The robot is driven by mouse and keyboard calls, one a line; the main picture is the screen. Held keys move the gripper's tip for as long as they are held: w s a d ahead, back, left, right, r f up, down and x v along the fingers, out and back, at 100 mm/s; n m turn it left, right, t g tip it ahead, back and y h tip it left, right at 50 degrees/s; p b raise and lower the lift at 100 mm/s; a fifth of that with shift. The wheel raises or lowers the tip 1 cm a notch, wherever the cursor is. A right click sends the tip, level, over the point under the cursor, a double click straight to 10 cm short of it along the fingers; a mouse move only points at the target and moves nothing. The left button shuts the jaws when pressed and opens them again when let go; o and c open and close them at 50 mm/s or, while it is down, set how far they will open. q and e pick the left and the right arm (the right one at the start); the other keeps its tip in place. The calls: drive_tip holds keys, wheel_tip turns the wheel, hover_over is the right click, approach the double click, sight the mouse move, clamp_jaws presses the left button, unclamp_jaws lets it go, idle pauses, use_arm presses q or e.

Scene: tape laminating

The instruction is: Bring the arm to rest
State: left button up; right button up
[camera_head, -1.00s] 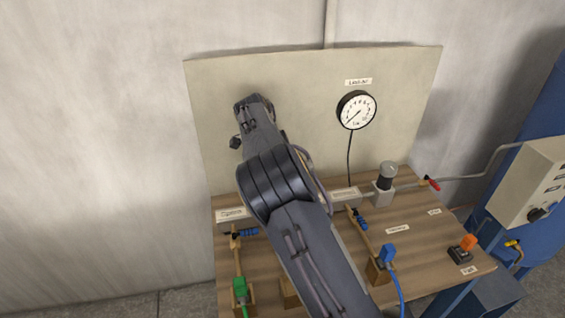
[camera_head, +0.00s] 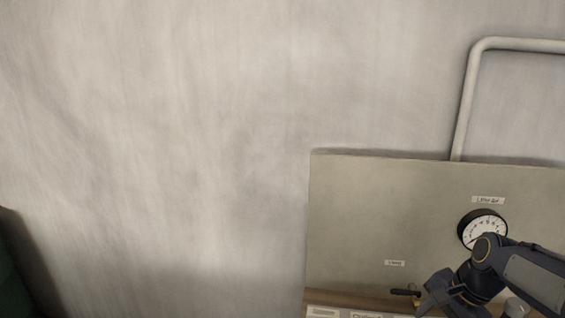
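My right arm comes in from the right edge, low in the head view. Its gripper (camera_head: 432,296) is in front of the lower part of the beige back panel (camera_head: 350,215), close to a small dark handle-like part (camera_head: 404,292). I cannot tell whether the gripper touches that part, nor whether its fingers are open or shut. My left gripper is not in view.
A round gauge (camera_head: 481,229) is on the panel, partly overlapped by my arm. Labels sit above it and at lower left. The wooden bench top (camera_head: 345,298) shows only as a strip. A grey pipe (camera_head: 466,95) runs up the wall. Bare wall fills the left.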

drive_tip(key=s+a+n+t, duration=0.1)
drive_tip(key=s+a+n, duration=0.2)
drive_tip(key=s, duration=0.3)
drive_tip(key=s+a+n+t, duration=0.1)
drive_tip(key=s+a+n, duration=0.2)
drive_tip(key=s, duration=0.4)
drive_tip(key=s+a+f+n+t+y, duration=0.1)
drive_tip(key=s+a+n, duration=0.2)
drive_tip(key=s+n, duration=0.2)
drive_tip(key=shift+s+a, duration=0.4)
drive_tip(key=shift+s, duration=0.75)
